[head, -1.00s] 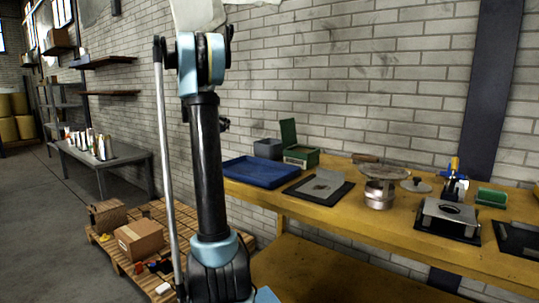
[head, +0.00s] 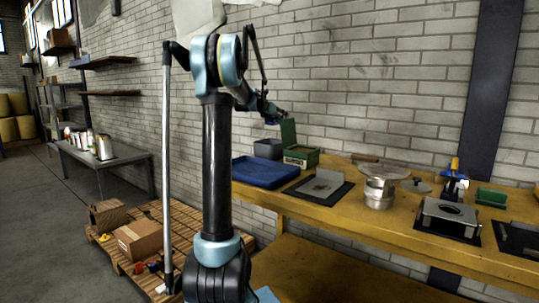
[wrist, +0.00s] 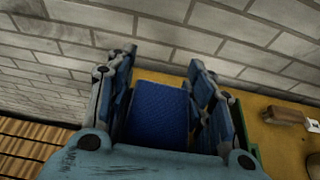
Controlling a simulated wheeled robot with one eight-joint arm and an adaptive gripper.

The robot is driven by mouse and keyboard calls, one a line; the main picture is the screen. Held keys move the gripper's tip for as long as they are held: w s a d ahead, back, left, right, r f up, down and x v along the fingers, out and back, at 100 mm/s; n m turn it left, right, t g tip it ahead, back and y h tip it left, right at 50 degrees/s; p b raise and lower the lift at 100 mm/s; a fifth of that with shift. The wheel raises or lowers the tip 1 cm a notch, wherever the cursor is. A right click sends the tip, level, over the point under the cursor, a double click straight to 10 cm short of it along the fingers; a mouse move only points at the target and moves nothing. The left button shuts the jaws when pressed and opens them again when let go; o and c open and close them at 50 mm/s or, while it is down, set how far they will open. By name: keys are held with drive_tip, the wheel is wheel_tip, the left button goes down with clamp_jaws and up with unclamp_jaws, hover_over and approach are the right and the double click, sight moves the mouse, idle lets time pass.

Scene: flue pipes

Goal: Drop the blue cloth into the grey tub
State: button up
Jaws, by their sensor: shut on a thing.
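The blue cloth (wrist: 160,112) shows as a dark blue woven patch between the fingers in the wrist view. My gripper (wrist: 165,85) is shut on it. In the head view my gripper (head: 278,114) is small and held in the air, above and close to the grey tub in the picture. The grey tub (head: 267,149) stands on the yellow bench near the wall. The tub cannot be made out in the wrist view, where my gripper covers much of the bench.
A green box with a raised lid (head: 300,158) stands right beside the tub. A blue tray (head: 265,173) lies in front. A dark mat (head: 337,191), metal pot (head: 378,194) and brush (head: 364,158) are further right on the bench.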

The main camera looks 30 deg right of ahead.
sight(269, 121)
drive_tip(key=shift+f, duration=2.55)
drive_tip(key=o, duration=1.1)
drive_tip(key=shift+o, duration=0.2)
drive_tip(key=shift+a, duration=0.15)
drive_tip(key=v, duration=1.1)
drive_tip(key=shift+s+a+r, duration=0.1)
drive_tip(key=shift+s+a, duration=0.05)
drive_tip(key=shift+a, duration=0.2)
